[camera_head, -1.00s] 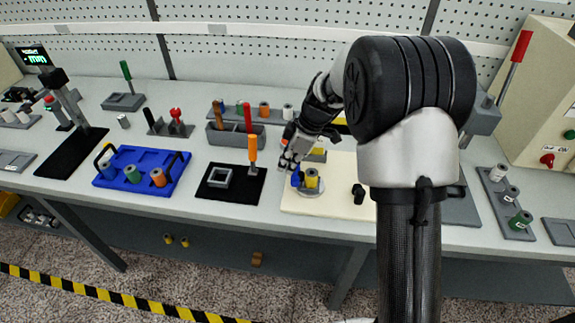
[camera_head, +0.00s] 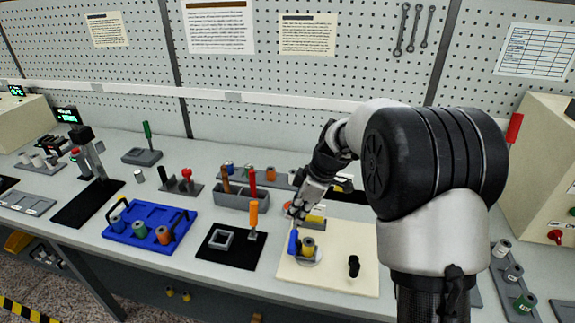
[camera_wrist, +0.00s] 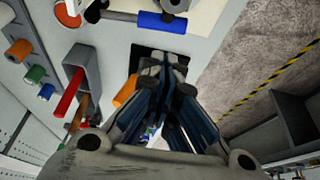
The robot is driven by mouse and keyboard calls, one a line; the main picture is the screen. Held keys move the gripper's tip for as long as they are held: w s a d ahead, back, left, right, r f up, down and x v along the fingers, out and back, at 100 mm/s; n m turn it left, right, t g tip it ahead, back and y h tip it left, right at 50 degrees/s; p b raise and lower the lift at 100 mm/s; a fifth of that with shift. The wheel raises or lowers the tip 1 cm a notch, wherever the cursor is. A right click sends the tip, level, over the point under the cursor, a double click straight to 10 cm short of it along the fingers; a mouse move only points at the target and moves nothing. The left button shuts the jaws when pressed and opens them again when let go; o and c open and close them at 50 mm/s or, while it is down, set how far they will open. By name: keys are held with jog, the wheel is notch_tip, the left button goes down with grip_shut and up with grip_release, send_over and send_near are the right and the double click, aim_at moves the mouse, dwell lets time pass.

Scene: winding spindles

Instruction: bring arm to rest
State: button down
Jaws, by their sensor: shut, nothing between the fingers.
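My gripper (camera_head: 296,214) is shut and empty. I cannot tell the exact height of the fingertips above the board.
A black mat (camera_head: 218,262) with a grey square frame and an orange-handled tool (camera_head: 253,218) lies left of the board. A grey bin (camera_head: 240,200) stands behind. A blue tray (camera_head: 125,229) with spools is further left. A small black part (camera_head: 353,266) stands on the board.

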jog(key=s+d+r+m+t+h, duration=0.25)
jog(key=s+r+m, duration=0.45)
jog(key=s+r, duration=0.75)
jog(key=s+d+f+m, duration=0.1)
jog(key=s+d+m, duration=0.1)
jog(key=s, duration=0.7)
jog(key=s+d+f+m+h, duration=0.1)
jog(key=s+d+m, duration=0.1)
jog(key=s+m, duration=0.3)
jog(key=shift+s+d+m+t, duration=0.3)
jog(key=shift+s+t, duration=0.15)
jog(key=shift+s, duration=1.65)
